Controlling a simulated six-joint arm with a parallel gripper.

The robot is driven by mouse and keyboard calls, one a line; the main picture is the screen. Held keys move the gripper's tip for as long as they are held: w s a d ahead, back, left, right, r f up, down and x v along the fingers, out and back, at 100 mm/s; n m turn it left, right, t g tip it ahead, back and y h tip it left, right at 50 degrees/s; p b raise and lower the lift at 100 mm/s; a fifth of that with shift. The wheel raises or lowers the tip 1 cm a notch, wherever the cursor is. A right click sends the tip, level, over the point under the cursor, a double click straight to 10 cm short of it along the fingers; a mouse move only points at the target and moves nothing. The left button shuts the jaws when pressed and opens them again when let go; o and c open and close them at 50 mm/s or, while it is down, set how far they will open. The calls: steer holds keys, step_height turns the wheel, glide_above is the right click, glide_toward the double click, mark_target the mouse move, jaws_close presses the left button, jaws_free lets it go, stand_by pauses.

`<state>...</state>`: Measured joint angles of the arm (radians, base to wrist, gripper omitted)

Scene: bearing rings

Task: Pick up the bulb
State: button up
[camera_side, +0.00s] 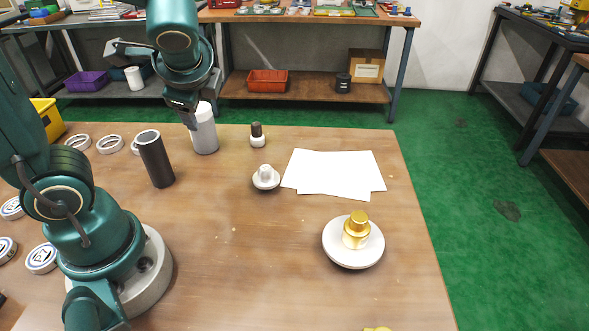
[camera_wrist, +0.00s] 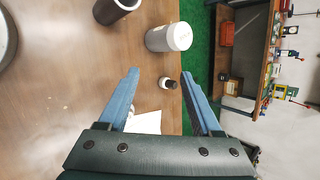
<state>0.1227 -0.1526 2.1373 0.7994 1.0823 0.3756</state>
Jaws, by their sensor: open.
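No thing here is plainly a bulb. A small white piece with a dark top (camera_side: 257,136) stands near the table's far edge; it also shows between my fingers in the wrist view (camera_wrist: 168,83). A white knob-like piece (camera_side: 265,174) sits on a small white base at mid-table. A gold-topped piece (camera_side: 356,228) stands on a round white plate (camera_side: 353,258) at the right. I cannot tell which is the bulb. My gripper (camera_wrist: 160,74) is open and empty above the table. In the side view, my gripper (camera_side: 187,113) is by the grey cylinder, partly overlapping it.
The grey cylinder (camera_side: 205,133) and a dark cylinder (camera_side: 158,165) stand upright at the far left. White sheets (camera_side: 333,173) lie right of centre. Several white rings (camera_side: 110,144) lie at the left. The front middle of the table is clear. A shelf bench (camera_side: 310,88) stands behind.

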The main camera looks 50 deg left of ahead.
steer(key=w+a+f+m+y, duration=0.2)
steer(key=w+m+y, duration=0.1)
steer(key=w+m, duration=0.3)
steer(key=m+t+y, duration=0.2)
steer(key=m+t, duration=0.1)
steer(key=m, duration=0.4)
glide_toward(260, 130)
steer(key=shift+w+a+r, duration=0.1)
steer(key=shift+w+a, duration=0.25)
steer(key=shift+a, duration=0.25)
steer(key=shift+w+a+r, duration=0.1)
steer(key=shift+w+a, duration=0.25)
steer(key=shift+a, duration=0.2)
steer(key=shift+s+f+m, duration=0.1)
steer(key=shift+f+m, duration=0.2)
steer(key=shift+f, duration=0.1)
steer(key=shift+a+f, duration=0.15)
steer(key=shift+f, duration=0.1)
steer(key=x, duration=0.6)
steer(key=shift+a+f, duration=0.1)
steer(key=shift+f, duration=0.05)
steer(key=shift+h, duration=0.3)
steer(key=x, duration=0.5)
steer(key=shift+s+a, duration=0.15)
steer(key=shift+s, duration=0.15)
